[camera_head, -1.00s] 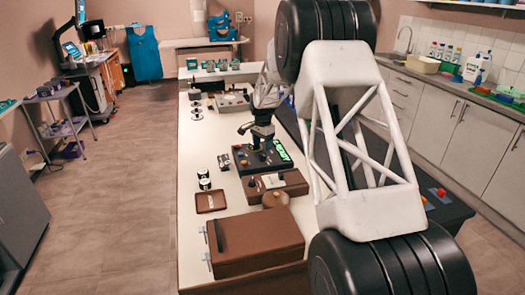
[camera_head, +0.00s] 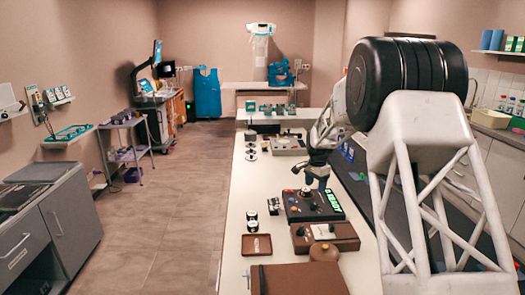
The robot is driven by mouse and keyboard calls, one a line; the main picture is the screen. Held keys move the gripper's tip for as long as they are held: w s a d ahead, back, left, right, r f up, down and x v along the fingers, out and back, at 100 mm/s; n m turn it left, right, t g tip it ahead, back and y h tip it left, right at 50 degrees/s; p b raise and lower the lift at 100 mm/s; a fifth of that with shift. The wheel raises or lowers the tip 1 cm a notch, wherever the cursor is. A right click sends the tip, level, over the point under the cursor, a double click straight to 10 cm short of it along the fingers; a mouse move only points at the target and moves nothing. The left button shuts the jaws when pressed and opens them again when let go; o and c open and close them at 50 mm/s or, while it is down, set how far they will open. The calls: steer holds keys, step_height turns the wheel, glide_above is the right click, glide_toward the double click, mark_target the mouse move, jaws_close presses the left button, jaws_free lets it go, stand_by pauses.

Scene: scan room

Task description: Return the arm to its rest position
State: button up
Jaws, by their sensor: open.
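My gripper (camera_head: 308,187) hangs at the end of my white and black arm, pointing down just above a dark control box on the white counter. It looks small from here and its jaws are open. No object shows between the jaws, though the fingertips are hard to make out against the dark box. I cannot tell whether the fingertips touch the box. The control box (camera_head: 298,213) has coloured buttons and a lit green display (camera_head: 335,200) at its right. My upper arm and its lattice link fill the right side of the view.
On the white counter (camera_head: 235,225) stand a brown box with a knob (camera_head: 340,232), a small brown tray (camera_head: 257,245), a brown case (camera_head: 300,280) and small black-and-white containers (camera_head: 252,222). A grey device (camera_head: 289,145) lies farther back. The floor (camera_head: 175,215) left of the counter is clear.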

steer(key=s+a+r+n, duration=0.2)
steer(key=s+r, duration=0.3)
steer(key=s, duration=0.4)
steer(key=s+a+r+n+t, duration=0.1)
steer(key=s+a+r+n, duration=0.1)
steer(key=s+r, duration=0.6)
steer(key=s+a+r+n, duration=0.1)
steer(key=s+r+n, duration=0.15)
steer(key=s, duration=0.85)
steer(key=s+a+f+n, duration=0.1)
steer(key=s+n, duration=0.1)
steer(key=s, duration=1.4)
steer(key=s+a+f+n+t, duration=0.1)
steer(key=s+a+n, duration=0.1)
steer(key=s, duration=1.5)
steer(key=shift+a+n, duration=0.25)
steer(key=shift+n, duration=0.3)
